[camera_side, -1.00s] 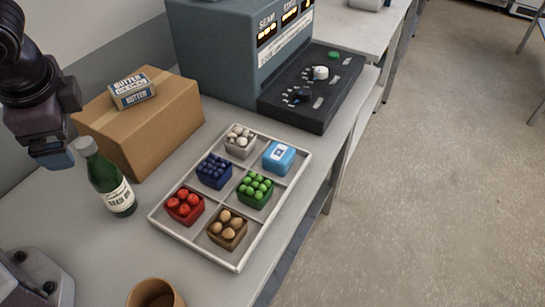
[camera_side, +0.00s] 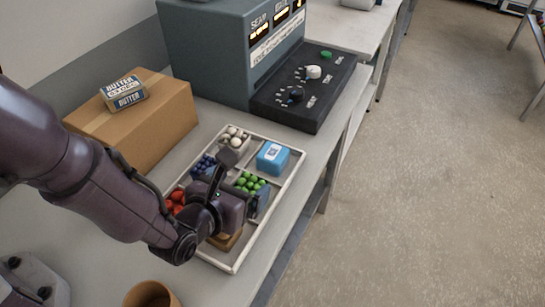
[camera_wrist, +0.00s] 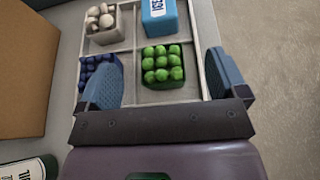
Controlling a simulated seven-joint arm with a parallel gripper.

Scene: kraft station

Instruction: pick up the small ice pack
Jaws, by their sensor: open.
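The small ice pack (camera_side: 272,157) is a light blue block with a white label. It sits in the far right compartment of the divided tray (camera_side: 291,177). In the wrist view the ice pack (camera_wrist: 159,18) shows at the top, partly cut off by the frame edge, ahead of the fingers. My gripper (camera_wrist: 165,80) is open and empty, with its blue fingers on either side of the green produce box (camera_wrist: 163,68). In the side view my wrist hangs over the near half of the tray and hides part of it.
The other compartments hold boxes of white mushrooms (camera_side: 234,136), blueberries (camera_side: 203,164) and red tomatoes (camera_side: 176,200). A cardboard box (camera_side: 140,120) with a butter pack (camera_side: 124,92) stands left. A sealing machine (camera_side: 235,50) stands behind. A brown cup (camera_side: 151,295) is in front.

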